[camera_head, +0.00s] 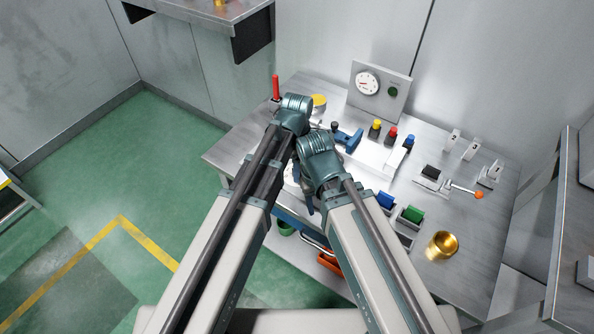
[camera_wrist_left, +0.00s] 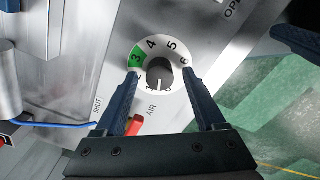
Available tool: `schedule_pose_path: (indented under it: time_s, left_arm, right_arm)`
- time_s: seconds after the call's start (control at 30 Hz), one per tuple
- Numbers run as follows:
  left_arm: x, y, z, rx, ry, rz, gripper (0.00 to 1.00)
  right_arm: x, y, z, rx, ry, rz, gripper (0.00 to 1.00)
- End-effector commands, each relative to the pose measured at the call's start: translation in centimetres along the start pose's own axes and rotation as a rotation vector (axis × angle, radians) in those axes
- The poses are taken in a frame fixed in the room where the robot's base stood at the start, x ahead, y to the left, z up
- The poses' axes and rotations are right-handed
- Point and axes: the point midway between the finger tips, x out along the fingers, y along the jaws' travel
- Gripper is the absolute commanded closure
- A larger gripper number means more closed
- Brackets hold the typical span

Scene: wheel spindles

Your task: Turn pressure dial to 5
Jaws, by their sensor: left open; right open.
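The pressure dial (camera_wrist_left: 139,56) is a white ring with numbers around it and a green patch at the 3. Its dark round knob (camera_wrist_left: 160,72) has a white mark towards the bottom, near the 1. My left gripper (camera_wrist_left: 160,80) is open, with its dark blue fingers on either side of the dial and apart from each other; I cannot tell whether they touch the knob. In the head view my arms hide most of the left gripper and dial. My right gripper (camera_head: 307,203) is open and partly hidden under the arm. Part of it seems to show at the upper right of the left wrist view.
A panel with a round gauge (camera_head: 367,83) stands at the back. Yellow, red and blue buttons (camera_head: 393,135), an orange-tipped lever (camera_head: 478,195) and a brass cup (camera_head: 441,246) stand to the right. A red piece (camera_wrist_left: 134,125) sits beside the left finger.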

Motion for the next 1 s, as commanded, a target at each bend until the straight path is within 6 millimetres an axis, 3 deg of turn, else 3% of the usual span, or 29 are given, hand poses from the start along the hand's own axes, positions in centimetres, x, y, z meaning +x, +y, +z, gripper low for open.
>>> schedule_pose_path:
  time_s: [0.23, 0.63, 1.0]
  left_arm:
    - [-0.01, 0.00, 0.00, 0.000, 0.000, 0.000, 0.28]
    - [0.00, 0.00, 0.00, 0.000, 0.000, 0.000, 1.00]
    - [0.01, 0.01, 0.00, 0.045, 0.000, 0.000, 1.00]
  right_arm:
    - [-0.01, 0.00, 0.00, 0.000, 0.000, 0.000, 0.50]
    - [0.00, 0.00, 0.00, 0.000, 0.000, 0.000, 0.50]
    - [0.01, 0.00, 0.00, 0.000, 0.000, 0.000, 0.50]
